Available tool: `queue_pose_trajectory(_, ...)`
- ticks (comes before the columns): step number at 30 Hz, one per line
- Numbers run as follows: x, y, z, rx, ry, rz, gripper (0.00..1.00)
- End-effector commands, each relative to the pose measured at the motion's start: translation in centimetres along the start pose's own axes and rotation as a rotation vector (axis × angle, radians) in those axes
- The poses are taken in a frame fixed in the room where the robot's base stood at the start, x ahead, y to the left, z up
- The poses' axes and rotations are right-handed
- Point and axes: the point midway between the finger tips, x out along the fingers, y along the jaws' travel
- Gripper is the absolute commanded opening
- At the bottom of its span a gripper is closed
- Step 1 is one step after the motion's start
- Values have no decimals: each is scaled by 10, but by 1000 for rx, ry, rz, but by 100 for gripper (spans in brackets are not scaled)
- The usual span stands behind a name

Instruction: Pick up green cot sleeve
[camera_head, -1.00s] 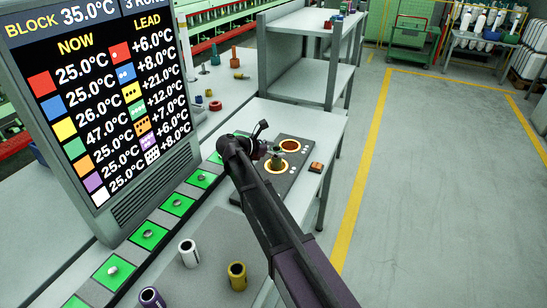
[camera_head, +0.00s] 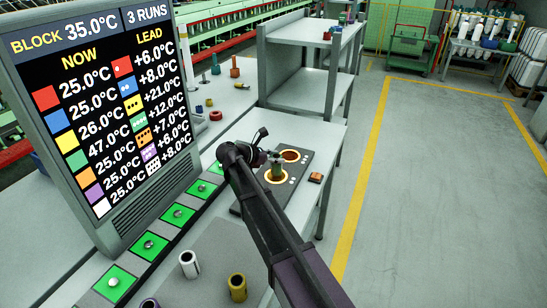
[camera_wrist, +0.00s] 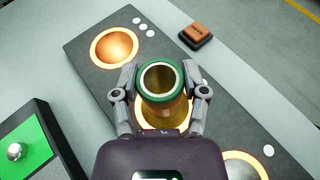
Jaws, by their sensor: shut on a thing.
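The green cot sleeve (camera_wrist: 161,85) is upright, with a green rim and an open, yellowish hollow facing the wrist camera. My gripper (camera_wrist: 160,88) is shut on it, with one grey finger on each side just below the rim. In the head view the sleeve (camera_head: 276,168) stands over the lit ring of a round well in the dark block (camera_head: 249,194). My gripper (camera_head: 268,157) reaches it from the left. Its lower end shows poorly, so I cannot tell whether it is clear of the well.
Another ringed well (camera_wrist: 115,46) is beside it. A brown button box (camera_head: 315,178) sits right of the block. A white sleeve (camera_head: 188,264) and a yellow sleeve (camera_head: 237,287) stand on a grey mat. The display (camera_head: 100,110) rises at left, above green pads (camera_head: 149,245).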

Motion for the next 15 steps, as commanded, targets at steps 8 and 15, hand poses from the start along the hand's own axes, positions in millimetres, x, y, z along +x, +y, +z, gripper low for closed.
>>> queue_pose_trajectory(8, -11, 0, 25, 0, -1, 0, 4)
queue_pose_trajectory(15, -55, -16, 8, -1, -1, 4, 4)
